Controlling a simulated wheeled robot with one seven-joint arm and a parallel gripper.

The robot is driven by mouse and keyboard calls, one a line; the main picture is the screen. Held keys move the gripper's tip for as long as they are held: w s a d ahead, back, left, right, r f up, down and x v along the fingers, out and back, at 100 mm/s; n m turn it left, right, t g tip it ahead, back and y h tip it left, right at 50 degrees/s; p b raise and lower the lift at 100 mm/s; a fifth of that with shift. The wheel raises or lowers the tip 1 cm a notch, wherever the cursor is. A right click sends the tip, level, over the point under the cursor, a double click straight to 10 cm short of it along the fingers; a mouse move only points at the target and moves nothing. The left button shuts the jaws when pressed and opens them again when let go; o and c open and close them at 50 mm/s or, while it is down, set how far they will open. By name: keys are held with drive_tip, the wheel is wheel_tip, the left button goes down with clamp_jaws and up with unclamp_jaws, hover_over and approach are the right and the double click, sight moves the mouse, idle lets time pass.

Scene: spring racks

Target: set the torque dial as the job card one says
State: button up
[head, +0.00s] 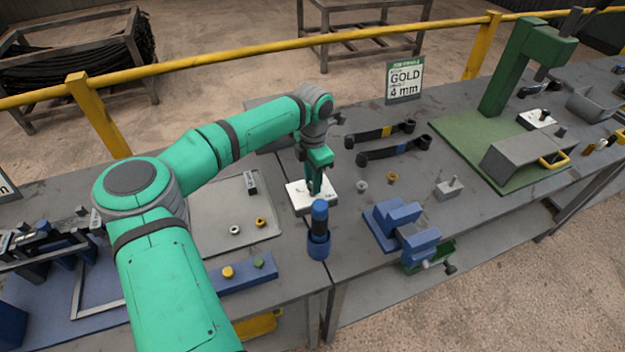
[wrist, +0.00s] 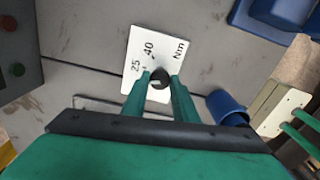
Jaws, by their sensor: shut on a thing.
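The torque dial is a white plate (head: 297,201) on the bench with a black knob. In the wrist view the plate (wrist: 170,42) shows "25", "40" and "Nm", and the knob (wrist: 159,77) sits between my fingertips. My gripper (head: 315,188) points down over the plate; its fingers (wrist: 160,82) are shut on the knob from both sides. The knob's pointing direction is hard to tell. A job card (head: 404,79) at the back reads "GOLD" and "4 mm"; its smaller lines are too small to read. Another card (head: 6,188) is cut off at the left edge.
A grey tray (head: 225,225) lies to the left, and a blue box with yellow and green buttons (head: 240,278) is at the front.

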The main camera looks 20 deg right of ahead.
sight(310, 184)
drive_tip(key=shift+a+m, duration=0.1)
drive_tip(key=shift+m, duration=1.7)
drive_tip(key=o, duration=1.1)
drive_tip(key=shift+c, duration=0.2)
drive_tip(key=shift+a, duration=0.1)
drive_tip(key=shift+d+r, duration=0.2)
drive_tip(key=shift+r, duration=0.05)
wheel_tip(310, 184, up, 10)
drive_tip(key=shift+a+r, duration=0.2)
drive_tip(key=shift+a, duration=0.05)
drive_tip(key=shift+w+a, duration=0.1)
